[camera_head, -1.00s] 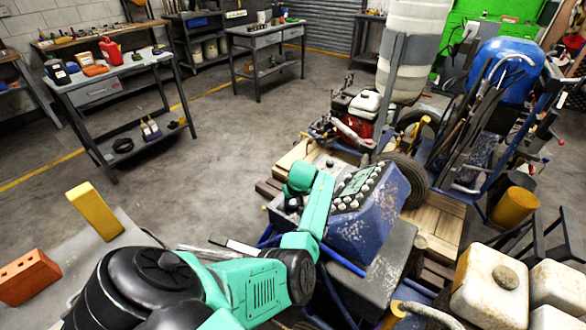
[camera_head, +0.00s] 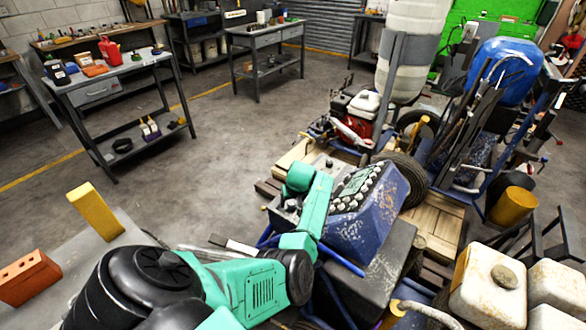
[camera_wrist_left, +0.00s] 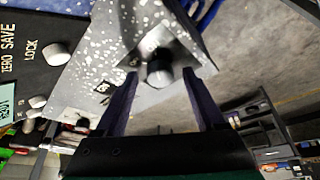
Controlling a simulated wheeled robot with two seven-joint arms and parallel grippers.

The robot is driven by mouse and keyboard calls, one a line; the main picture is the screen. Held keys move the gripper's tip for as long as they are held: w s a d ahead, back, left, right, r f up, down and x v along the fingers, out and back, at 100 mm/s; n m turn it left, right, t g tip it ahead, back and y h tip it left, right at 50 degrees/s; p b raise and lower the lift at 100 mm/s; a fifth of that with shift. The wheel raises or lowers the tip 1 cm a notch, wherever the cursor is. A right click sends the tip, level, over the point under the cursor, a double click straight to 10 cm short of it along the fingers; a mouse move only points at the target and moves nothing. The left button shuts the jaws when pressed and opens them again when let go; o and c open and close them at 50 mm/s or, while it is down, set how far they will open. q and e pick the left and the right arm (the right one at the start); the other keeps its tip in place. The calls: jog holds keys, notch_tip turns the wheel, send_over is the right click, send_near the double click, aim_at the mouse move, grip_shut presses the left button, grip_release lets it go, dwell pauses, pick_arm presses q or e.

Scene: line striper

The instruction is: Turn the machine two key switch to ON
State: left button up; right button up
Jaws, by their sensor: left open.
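The blue, paint-speckled control box (camera_head: 372,222) with a screen and several round knobs stands on the machine in the middle of the head view. In the left wrist view, a dark round switch knob (camera_wrist_left: 159,74) sits on its speckled grey panel (camera_wrist_left: 100,45). A small dark label (camera_wrist_left: 103,87) is beside it, hard to read. My left gripper (camera_wrist_left: 161,82) is open, with one dark finger on each side of the knob. Whether the fingers touch it cannot be told. In the head view my teal left wrist partly hides this end of the box. My right gripper is not in view.
White jugs (camera_head: 489,284) stand at the lower right. An orange brick (camera_head: 28,278) and a yellow block (camera_head: 95,211) rest on a surface at the lower left. A workbench (camera_head: 112,82) stands behind, with clear floor between it and the machine.

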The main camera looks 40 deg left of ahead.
pick_arm(q)
jog(key=v, duration=1.4)
jog(key=shift+r, duration=0.25)
jog(key=shift+d+f, duration=0.1)
jog(key=shift+d, duration=0.1)
